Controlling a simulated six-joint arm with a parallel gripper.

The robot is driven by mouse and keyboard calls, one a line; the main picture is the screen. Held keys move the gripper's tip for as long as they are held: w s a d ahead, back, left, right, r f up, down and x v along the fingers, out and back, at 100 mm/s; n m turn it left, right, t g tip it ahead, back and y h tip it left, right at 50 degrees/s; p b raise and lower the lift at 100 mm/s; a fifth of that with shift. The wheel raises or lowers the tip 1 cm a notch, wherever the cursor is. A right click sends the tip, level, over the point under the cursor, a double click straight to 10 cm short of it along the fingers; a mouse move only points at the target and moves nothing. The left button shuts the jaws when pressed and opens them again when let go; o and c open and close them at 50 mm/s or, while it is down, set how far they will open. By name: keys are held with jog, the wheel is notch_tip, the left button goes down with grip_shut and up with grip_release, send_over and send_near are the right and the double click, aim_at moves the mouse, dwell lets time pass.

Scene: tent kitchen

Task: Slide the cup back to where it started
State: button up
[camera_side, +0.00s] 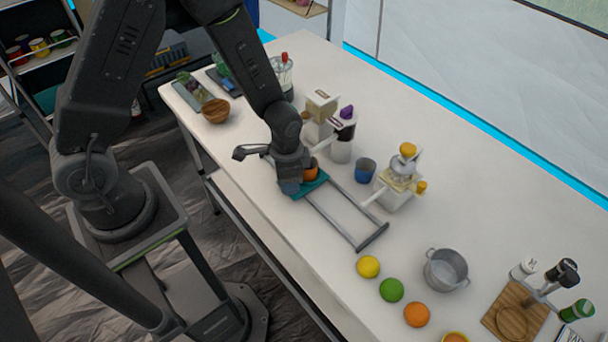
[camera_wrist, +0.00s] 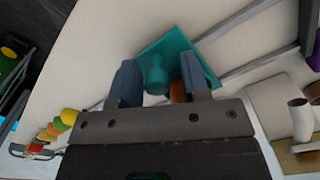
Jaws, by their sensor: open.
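A teal plate (camera_side: 317,184) sits at the near left end of a grey rail frame (camera_side: 338,218) on the white table. An orange-brown round thing (camera_side: 311,173), perhaps the cup, shows at the plate, partly hidden by my gripper (camera_side: 293,187). In the wrist view, my gripper (camera_wrist: 158,68) is open, its two blue fingers on either side of a teal knob (camera_wrist: 155,77) on the plate. The orange-brown thing (camera_wrist: 178,91) shows beside the right finger, mostly hidden. Contact with the knob cannot be told. A separate blue cup (camera_side: 365,171) stands right of the frame.
A juicer (camera_side: 402,175) stands beside the blue cup, and dispensers (camera_side: 341,138) stand behind the plate. A lemon (camera_side: 368,266), lime (camera_side: 391,290), orange (camera_side: 417,314) and metal pot (camera_side: 446,269) are at the front right. A wooden bowl (camera_side: 216,111) is at left.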

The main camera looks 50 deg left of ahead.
jog(key=shift+s+f, duration=0.15)
jog(key=shift+f, duration=0.15)
jog(key=c, duration=0.7)
jog(key=shift+d+r, duration=0.1)
jog(key=shift+d, duration=4.2)
jog(key=shift+c, duration=0.2)
jog(key=o, duration=0.7)
jog(key=shift+w, duration=0.2)
jog(key=shift+o, duration=0.2)
jog(key=shift+w+r, duration=0.1)
jog(key=shift+r, duration=0.6)
jog(key=r, duration=0.5)
jog(key=shift+s+r, duration=0.25)
